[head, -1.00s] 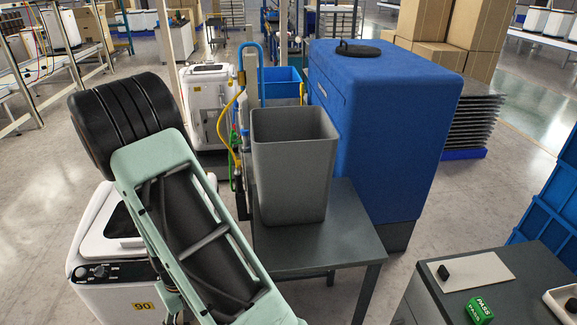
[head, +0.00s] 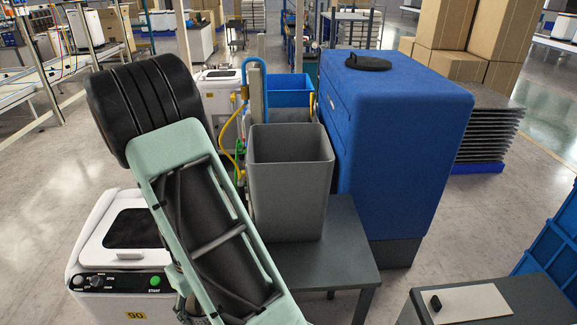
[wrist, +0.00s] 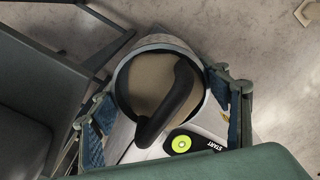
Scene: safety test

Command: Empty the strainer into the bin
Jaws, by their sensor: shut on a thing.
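The grey bin (head: 287,190) stands upright on a dark grey table right of my arm in the head view. Its mouth faces up and its floor is hidden. In the wrist view my gripper (wrist: 165,118) has a finger with a blue pad on each side of a round cup-like thing with a black curved handle, which I take as the strainer (wrist: 180,95). The gripper is shut on it. Its inside looks beige; I cannot tell whether that is contents. My gripper and the strainer are hidden behind my arm in the head view.
A white machine (head: 110,255) with a green start button stands lower left, below my gripper. The grey table (head: 345,250) has bare space beside the bin. A tall blue cabinet (head: 395,140) stands close behind and right. A dark bench (head: 540,300) is at lower right.

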